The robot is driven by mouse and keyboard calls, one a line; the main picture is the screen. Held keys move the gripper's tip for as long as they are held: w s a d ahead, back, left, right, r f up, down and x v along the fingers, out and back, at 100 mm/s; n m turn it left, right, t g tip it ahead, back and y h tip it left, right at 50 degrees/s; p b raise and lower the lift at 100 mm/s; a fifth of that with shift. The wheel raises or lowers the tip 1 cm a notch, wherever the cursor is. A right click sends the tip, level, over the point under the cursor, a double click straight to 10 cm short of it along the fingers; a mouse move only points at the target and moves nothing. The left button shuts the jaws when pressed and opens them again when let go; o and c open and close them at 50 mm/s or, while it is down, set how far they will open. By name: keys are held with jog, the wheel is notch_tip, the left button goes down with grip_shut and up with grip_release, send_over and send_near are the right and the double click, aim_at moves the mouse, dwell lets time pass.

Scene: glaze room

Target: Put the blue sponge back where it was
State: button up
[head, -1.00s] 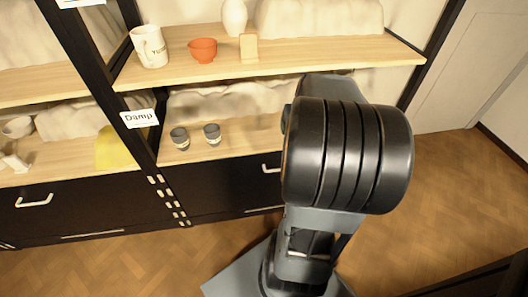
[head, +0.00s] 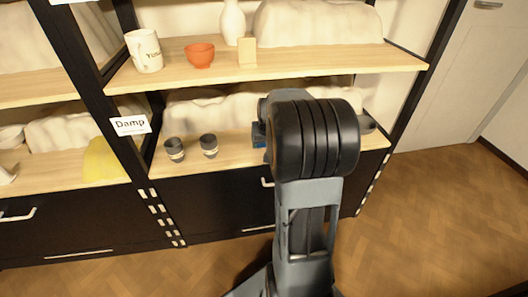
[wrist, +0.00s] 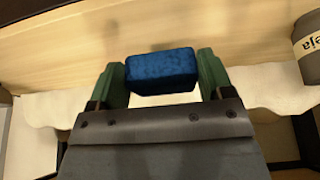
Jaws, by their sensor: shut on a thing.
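The blue sponge (wrist: 162,72) is held between the two green fingers of my gripper (wrist: 162,80) in the wrist view. The fingers press on its two short ends. Pale wooden shelf board (wrist: 60,58) shows around it; I cannot tell whether the sponge touches the board. In the head view my arm reaches to the lower shelf (head: 225,165), right of the two dark cups. A small blue patch (head: 258,142) shows beside my arm there, probably the sponge. The arm hides most of the gripper.
Two dark banded cups (head: 208,146) stand left of my arm on the lower shelf. A grey vessel (head: 367,124) is right of it. The upper shelf (head: 330,60) overhangs, carrying an orange bowl (head: 199,56), a mug (head: 145,50) and a white vase (head: 233,22). A "Damp" label (head: 130,125) marks the post.

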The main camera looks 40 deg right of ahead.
aim_at(264, 146)
jog(key=shift+w+f, duration=0.2)
jog(key=shift+f, duration=0.1)
jog(key=shift+w+a+f+b, duration=0.15)
jog(key=shift+f+b, duration=0.25)
jog(key=shift+f, duration=0.5)
jog(key=shift+w+d+f+b, duration=0.1)
jog(key=shift+f+b, duration=0.3)
jog(key=shift+f, duration=0.45)
jog(key=shift+f, duration=0.15)
jog(key=o, duration=0.8)
